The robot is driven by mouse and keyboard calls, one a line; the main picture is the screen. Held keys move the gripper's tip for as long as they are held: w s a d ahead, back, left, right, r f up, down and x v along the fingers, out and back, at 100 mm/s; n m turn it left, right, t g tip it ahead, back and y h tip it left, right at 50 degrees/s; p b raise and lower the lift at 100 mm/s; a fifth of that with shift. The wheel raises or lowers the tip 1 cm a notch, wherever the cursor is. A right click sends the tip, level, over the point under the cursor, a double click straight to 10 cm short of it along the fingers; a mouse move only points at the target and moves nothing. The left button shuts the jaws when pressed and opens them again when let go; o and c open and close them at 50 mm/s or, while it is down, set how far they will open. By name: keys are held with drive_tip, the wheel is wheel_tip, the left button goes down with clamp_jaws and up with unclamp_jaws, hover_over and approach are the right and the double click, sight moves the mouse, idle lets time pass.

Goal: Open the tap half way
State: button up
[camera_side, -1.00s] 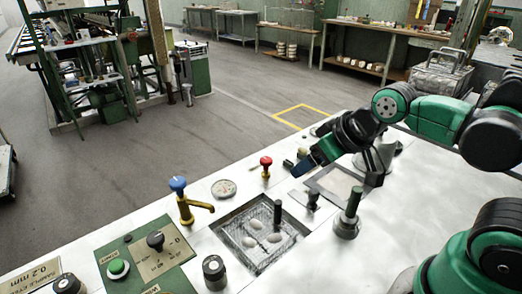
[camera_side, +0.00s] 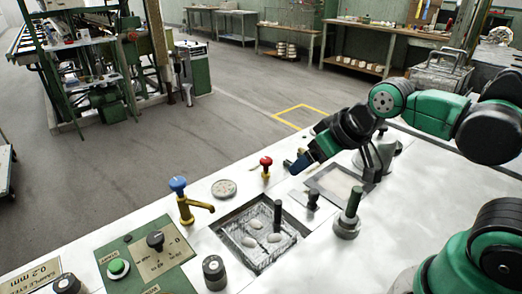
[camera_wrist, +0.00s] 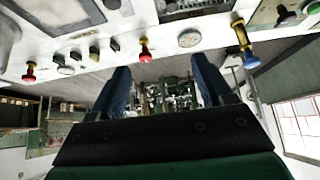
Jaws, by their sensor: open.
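The tap is a brass post with a sideways spout (camera_side: 188,212) and a blue knob (camera_side: 178,184) on top. It stands upright on the white bench, its spout pointing right towards the square basin. In the wrist view the blue knob (camera_wrist: 250,61) is at the right, outside the fingers. My gripper (camera_side: 301,163) has blue fingers and is above the bench, right of a red knob and well apart from the tap. In the wrist view my gripper (camera_wrist: 161,68) is open, with nothing between its fingers. How far the tap is turned I cannot tell.
The basin (camera_side: 221,233) holds water and several pale cocoons. A red knob (camera_side: 266,162) and a round gauge (camera_side: 223,188) lie between my gripper and the tap. A green control panel (camera_side: 125,258) is front left.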

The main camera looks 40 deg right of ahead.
drive_tip(key=w+a+r+m+g, duration=0.2)
drive_tip(key=w+a+r, duration=0.1)
drive_tip(key=w+r, duration=0.15)
drive_tip(key=m+g, duration=0.5)
drive_tip(key=m, duration=0.1)
hover_over(177, 180)
drive_tip(key=f, duration=0.3)
drive_tip(key=shift+s+d+f, duration=0.1)
drive_tip(key=shift+d+f, duration=0.05)
drive_tip(key=shift+d, duration=0.05)
drive_tip(key=shift+a+f+m, duration=0.3)
drive_tip(key=shift+f+m, duration=0.1)
drive_tip(key=shift+f, duration=2.7)
clamp_jaws()
